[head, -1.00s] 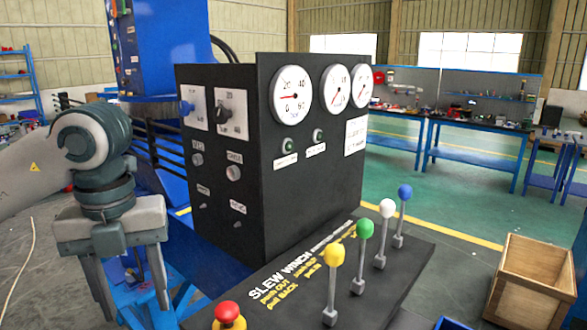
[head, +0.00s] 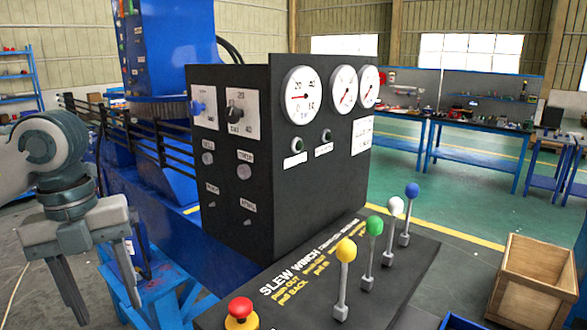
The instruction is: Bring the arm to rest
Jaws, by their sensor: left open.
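My left gripper (head: 98,292) hangs at the left of the head view, fingers pointing down and spread apart, with nothing between them. It is apart from the black control box (head: 228,165) and to its left, in front of a blue stand (head: 160,295). The black lever panel labelled SLEW WINCH (head: 395,300) lies to its right. On it stand a yellow-knobbed lever (head: 346,250), a green one (head: 374,226), a white one (head: 396,206) and a blue one (head: 412,189). My right gripper is not in view.
A red emergency button (head: 240,310) on a yellow base sits at the panel's near left corner. A wooden crate (head: 535,280) stands on the floor at right. Blue workbenches (head: 465,135) line the back. Black railings (head: 150,140) run behind my left arm.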

